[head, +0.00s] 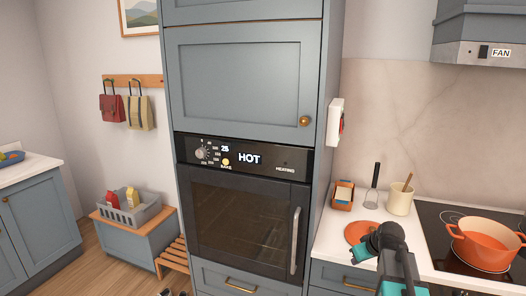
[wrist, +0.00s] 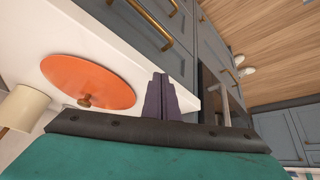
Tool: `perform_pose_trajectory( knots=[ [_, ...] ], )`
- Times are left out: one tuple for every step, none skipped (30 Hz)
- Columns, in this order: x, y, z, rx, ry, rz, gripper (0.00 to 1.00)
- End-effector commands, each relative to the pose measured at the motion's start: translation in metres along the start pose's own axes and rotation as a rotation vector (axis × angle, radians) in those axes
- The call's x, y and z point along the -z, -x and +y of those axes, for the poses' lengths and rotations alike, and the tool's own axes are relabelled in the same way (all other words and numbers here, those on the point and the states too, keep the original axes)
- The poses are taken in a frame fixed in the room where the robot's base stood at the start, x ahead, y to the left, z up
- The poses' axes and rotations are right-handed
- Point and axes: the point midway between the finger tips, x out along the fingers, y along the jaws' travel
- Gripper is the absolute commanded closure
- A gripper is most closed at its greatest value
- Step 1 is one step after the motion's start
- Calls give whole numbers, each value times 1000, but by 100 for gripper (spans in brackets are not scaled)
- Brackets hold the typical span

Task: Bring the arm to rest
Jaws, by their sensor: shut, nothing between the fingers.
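My gripper (wrist: 161,98) shows in the wrist view, its two dark fingers together with nothing between them. In the head view my arm is at the lower right, in front of the counter; its fingers cannot be made out there. An orange round lid (wrist: 88,80) with a small knob lies on the white counter (wrist: 40,25), left of the fingers and apart from them. The lid also shows in the head view (head: 356,231), partly behind my arm.
An orange pot (head: 484,246) stands on the black hob (head: 437,216) to the right. A cream crock (head: 399,200), a whisk (head: 373,187) and a small box (head: 343,197) stand behind the lid. The closed oven (head: 240,220) reads HOT. Open floor (wrist: 265,35) lies beyond the drawers.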

Motion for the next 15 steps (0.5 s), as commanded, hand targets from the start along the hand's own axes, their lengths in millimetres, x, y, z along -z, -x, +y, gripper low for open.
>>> perform_pose_trajectory(
  knots=[
    [-13, -14, -18, 16, -17, -33, 100],
    [-19, -20, -27, 22, -30, -50, 100],
    [-28, -29, -39, 31, -47, -75, 100],
    [-35, -35, -47, 37, -58, -94, 100],
    [-42, -41, -56, 42, -71, -113, 100],
    [-51, -49, -67, 48, -87, -137, 100],
    [-58, -54, -76, 51, -99, -157, 100],
    [-65, -60, -84, 54, -111, -176, 100],
    [-75, -66, -95, 58, -126, -200, 100],
    [-83, -71, -103, 59, -137, -220, 100],
    [-90, -76, -111, 60, -147, -239, 100],
    [-100, -82, -122, 62, -162, -265, 100],
    [-108, -86, -130, 61, -173, -284, 100],
    [-116, -90, -138, 61, -182, -304, 100],
    [-127, -94, -148, 59, -195, -329, 100]
  ],
)
